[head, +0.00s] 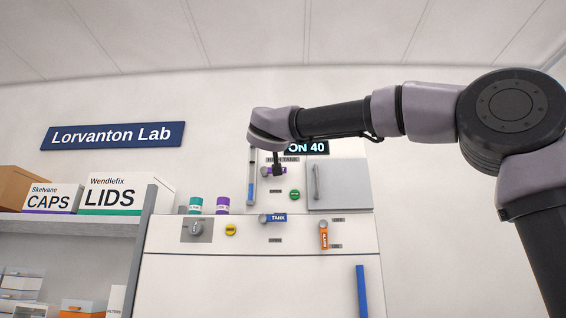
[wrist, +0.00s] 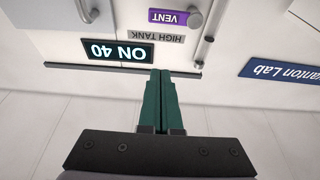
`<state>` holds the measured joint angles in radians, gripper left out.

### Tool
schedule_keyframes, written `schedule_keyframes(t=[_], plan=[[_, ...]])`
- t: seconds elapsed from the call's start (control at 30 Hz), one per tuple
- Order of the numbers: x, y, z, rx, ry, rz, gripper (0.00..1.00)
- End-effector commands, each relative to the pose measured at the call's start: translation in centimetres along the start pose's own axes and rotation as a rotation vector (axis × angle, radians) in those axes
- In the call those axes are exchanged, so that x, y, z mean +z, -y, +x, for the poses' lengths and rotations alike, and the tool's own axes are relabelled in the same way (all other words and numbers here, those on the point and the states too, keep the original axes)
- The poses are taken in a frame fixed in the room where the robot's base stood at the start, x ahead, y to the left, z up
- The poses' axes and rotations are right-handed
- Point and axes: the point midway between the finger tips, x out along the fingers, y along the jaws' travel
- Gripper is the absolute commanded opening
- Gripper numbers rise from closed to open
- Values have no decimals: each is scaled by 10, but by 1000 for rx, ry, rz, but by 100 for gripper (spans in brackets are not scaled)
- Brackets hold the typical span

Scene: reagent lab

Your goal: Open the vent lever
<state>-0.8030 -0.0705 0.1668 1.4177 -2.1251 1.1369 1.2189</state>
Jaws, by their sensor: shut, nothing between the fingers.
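The vent lever (wrist: 170,17) is a purple bar labelled VENT with a round grey pivot at one end. It lies sideways on the white panel, and the wrist view shows it upside down. In the head view the purple lever (head: 284,170) is partly hidden behind my gripper (head: 277,172). My gripper's dark green fingers (wrist: 160,74) are together and empty. In the wrist view they end beside the ON 40 display, apart from the lever in the picture. I cannot tell how far they are from the panel.
The lit ON 40 display (wrist: 118,50) and the HIGH TANK label (wrist: 156,34) are near the lever. Below are a green button (head: 295,194), a blue TANK lever (head: 275,218) and an orange lever (head: 323,236). A cabinet door with a handle (head: 316,182) is at right.

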Motion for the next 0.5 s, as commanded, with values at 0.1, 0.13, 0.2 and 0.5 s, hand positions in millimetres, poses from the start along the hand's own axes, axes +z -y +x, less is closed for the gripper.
schedule_keyframes(t=[0.1, 0.13, 0.2, 0.5], plan=[[-1, 1, 0, -1, -4, 1, 0], [-1, 1, 0, 0, -3, 0, 0], [-1, 0, 0, 0, -3, 0, 0], [0, 0, 18, 1, -1, -1, 0]])
